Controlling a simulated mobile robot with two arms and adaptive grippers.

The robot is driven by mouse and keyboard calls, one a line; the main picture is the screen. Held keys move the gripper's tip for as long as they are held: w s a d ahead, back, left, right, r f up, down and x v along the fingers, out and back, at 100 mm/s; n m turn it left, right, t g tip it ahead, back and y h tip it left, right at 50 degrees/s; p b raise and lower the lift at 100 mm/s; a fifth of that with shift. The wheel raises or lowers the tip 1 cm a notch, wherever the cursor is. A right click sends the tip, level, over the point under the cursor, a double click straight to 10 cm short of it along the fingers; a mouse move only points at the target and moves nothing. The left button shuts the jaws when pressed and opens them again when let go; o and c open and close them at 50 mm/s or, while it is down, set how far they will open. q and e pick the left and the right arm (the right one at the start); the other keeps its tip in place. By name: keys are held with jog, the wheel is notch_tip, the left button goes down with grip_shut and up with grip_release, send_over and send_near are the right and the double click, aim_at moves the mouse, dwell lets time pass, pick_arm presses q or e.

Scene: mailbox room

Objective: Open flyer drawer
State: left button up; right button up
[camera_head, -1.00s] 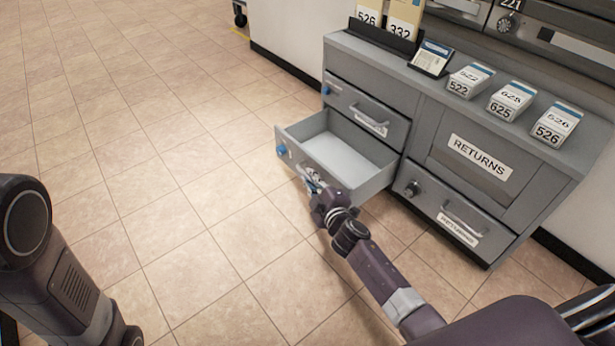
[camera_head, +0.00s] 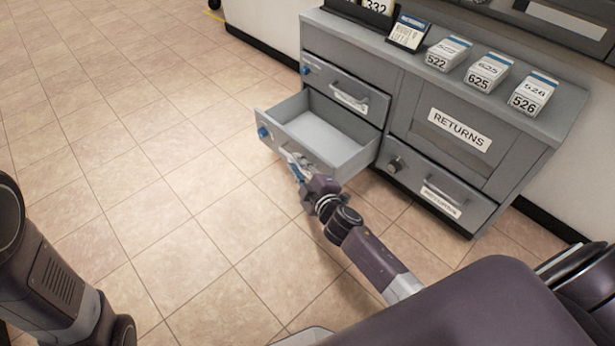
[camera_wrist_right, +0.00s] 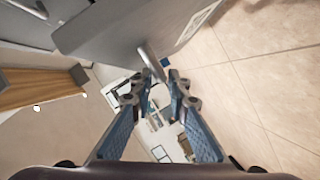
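A grey drawer (camera_head: 352,158) at the lower left of the cabinet is pulled well out and looks empty inside. A blue round knob or lock (camera_head: 263,133) is on its front. Its label is hidden or unreadable, so I cannot tell if it says flyer. My right gripper (camera_head: 293,160) is at the drawer's front, by the handle. In the right wrist view, the two blue fingers (camera_wrist_right: 157,100) stand apart with a clear gap. The drawer's handle bar (camera_wrist_right: 151,62) shows just beyond the fingertips, not clamped. My left gripper is out of view; only the left arm shows.
A closed drawer (camera_head: 338,80) is above the open one. A returns panel (camera_head: 453,128) and a closed lower drawer (camera_head: 425,185) are to its right. Numbered boxes (camera_head: 487,71) and a small display (camera_head: 408,31) stand on top. The tiled floor (camera_head: 180,150) in front is clear.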

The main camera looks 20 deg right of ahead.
jog(key=v, duration=0.9)
